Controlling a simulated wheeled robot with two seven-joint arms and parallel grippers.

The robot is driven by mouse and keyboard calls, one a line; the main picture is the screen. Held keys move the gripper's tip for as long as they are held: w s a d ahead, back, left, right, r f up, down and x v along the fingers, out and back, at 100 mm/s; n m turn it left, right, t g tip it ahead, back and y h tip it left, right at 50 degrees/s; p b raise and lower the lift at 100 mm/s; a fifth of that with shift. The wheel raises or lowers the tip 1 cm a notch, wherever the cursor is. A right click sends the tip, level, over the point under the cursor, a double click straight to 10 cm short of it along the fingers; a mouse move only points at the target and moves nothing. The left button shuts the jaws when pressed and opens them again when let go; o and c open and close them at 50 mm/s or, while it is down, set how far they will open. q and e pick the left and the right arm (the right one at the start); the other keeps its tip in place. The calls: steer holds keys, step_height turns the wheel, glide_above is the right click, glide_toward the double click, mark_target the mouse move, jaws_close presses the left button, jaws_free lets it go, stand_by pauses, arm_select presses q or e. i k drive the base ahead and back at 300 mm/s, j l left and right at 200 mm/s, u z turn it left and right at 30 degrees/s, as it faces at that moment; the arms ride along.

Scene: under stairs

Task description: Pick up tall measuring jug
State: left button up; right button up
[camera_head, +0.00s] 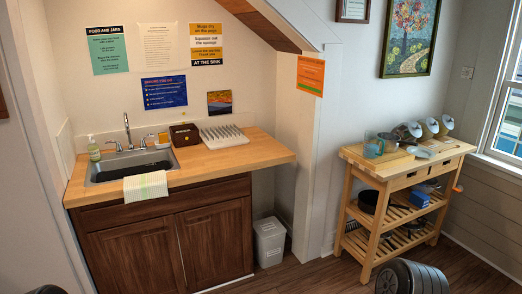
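A clear, bluish jug-like vessel (373,149) stands upright on the left part of the wooden cart's top (360,158), at the right of the head view. It looks like the measuring jug, but it is small here and any markings cannot be read. A clear part with a handle shows just to its right; I cannot tell whether that is a second vessel. Neither of my grippers is in view. Only dark rounded parts, probably of my arms, show at the bottom edge, far from the jug.
At left are a sink (132,166), a towel (145,187) and a drying rack (224,136). A white bin (270,243) stands between counter and cart.

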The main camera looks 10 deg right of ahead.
mark_target(373, 140)
steer(key=i+j+z, duration=0.1)
steer(key=i, duration=0.35)
steer(key=i+j, duration=0.1)
steer(key=i, duration=0.35)
steer(key=i+j+z, duration=0.15)
steer(key=i, duration=0.3)
steer(key=i+j+z, duration=0.1)
steer(key=i, duration=0.35)
steer(key=j, duration=0.05)
